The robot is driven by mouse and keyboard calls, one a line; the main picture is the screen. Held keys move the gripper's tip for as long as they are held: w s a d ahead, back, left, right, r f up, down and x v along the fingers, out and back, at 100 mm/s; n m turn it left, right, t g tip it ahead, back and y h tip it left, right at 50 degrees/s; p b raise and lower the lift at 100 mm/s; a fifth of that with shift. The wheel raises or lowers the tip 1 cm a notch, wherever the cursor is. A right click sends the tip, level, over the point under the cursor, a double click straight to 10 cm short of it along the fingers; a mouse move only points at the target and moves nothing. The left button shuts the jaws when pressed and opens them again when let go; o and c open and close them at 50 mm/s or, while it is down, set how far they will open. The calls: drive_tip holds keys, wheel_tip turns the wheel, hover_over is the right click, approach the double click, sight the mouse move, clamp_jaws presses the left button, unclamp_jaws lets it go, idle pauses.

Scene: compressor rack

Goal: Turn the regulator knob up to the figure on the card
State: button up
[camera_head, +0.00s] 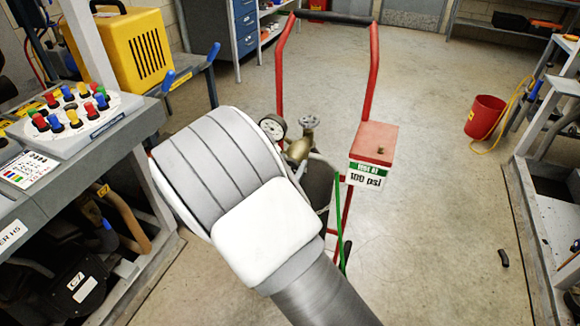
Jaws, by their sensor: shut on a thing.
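The card (366,178) has a green heading and reads "100 psi". It is on the front of a red box (372,143) on the red cart. A round pressure gauge (272,127) with a white face stands left of the brass fittings (299,148); its needle is too small to read. A grey round handwheel (310,121) sits on top of the brass. I cannot tell for certain which part is the regulator knob. My white and grey arm covers the area in front and left of the fittings. My gripper is hidden behind it.
The red cart handle (374,70) rises behind the fittings, and a green hose (340,225) hangs below. A bench with a panel of coloured knobs (75,118) is at left. A red bucket (485,117) and a rack (530,225) stand at right. The floor between is mostly clear.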

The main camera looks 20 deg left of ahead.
drive_tip(key=o, duration=1.4)
drive_tip(key=s, duration=0.5)
drive_tip(key=s+a+p, duration=0.1)
drive_tip(key=s, duration=0.5)
drive_tip(key=s+p, duration=0.1)
drive_tip(key=s, duration=0.5)
drive_tip(key=shift+s+a, duration=0.2)
drive_tip(key=shift+s, duration=0.05)
drive_tip(key=shift+w, duration=0.1)
